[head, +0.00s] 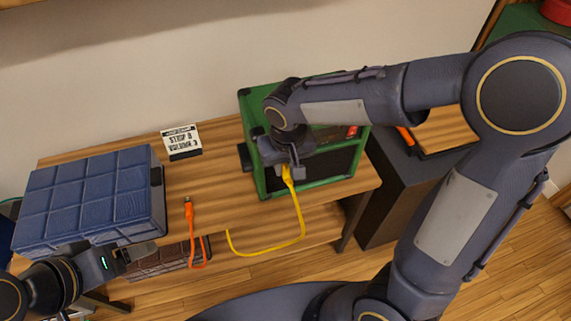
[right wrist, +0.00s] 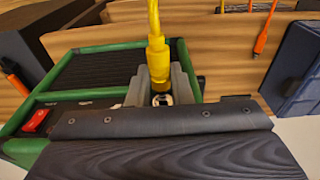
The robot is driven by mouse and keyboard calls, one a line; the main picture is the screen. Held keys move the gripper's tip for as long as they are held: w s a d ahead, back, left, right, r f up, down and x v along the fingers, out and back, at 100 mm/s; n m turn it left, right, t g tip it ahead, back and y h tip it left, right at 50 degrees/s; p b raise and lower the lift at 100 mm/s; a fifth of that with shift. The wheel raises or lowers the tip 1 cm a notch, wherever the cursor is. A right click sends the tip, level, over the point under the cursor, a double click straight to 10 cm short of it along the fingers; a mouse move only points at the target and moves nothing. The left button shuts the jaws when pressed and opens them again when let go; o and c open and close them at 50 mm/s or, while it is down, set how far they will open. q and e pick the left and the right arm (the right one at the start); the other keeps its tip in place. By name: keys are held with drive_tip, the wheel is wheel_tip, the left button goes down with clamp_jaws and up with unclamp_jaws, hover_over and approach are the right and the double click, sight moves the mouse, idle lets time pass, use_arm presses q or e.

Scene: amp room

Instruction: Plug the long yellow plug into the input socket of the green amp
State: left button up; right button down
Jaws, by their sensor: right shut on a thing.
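The green amp (head: 247,107) stands on the wooden table, partly covered by my right arm. Its green frame (right wrist: 110,47) and red switch (right wrist: 35,120) show in the right wrist view. My right gripper (head: 290,170) is at the amp's front and shut on the yellow plug (head: 287,178). In the right wrist view the yellow plug (right wrist: 158,62) is between the fingers (right wrist: 160,92), with a metal ring at its end. I cannot tell whether the tip is in a socket. My left gripper (head: 138,253) is low at the left by the blue case; its jaw opening is unclear.
A blue quilted case (head: 88,195) fills the table's left side. An orange plug (head: 189,209) lies mid-table, its cable hanging over the front edge. A yellow cable (head: 270,253) loops below the edge. A small sign (head: 181,142) stands at the back. A dark cabinet (head: 385,200) is right.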

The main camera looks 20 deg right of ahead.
drive_tip(key=shift+w, duration=0.95)
idle(1.4)
drive_tip(key=c, duration=1.2)
unclamp_jaws()
drive_tip(key=r, duration=0.5)
drive_tip(key=s+r, duration=0.1)
drive_tip(key=r, duration=0.1)
drive_tip(key=shift+r, duration=0.4)
drive_tip(key=shift+s+d+r, duration=0.1)
drive_tip(key=shift+s+d, duration=0.15)
drive_tip(key=shift+d, duration=0.05)
drive_tip(key=s+d+f+m+t+y, duration=0.1)
drive_tip(key=s+d, duration=0.3)
drive_tip(key=s, duration=0.4)
drive_tip(key=s+d+m+t+y, duration=0.1)
drive_tip(key=s+d+t+y, duration=0.1)
drive_tip(key=s, duration=0.7)
drive_tip(key=d+t, duration=0.1)
drive_tip(key=d, duration=0.1)
drive_tip(key=shift+d+f+y, duration=0.3)
drive_tip(key=shift+f+y, duration=0.05)
drive_tip(key=shift+y, duration=0.05)
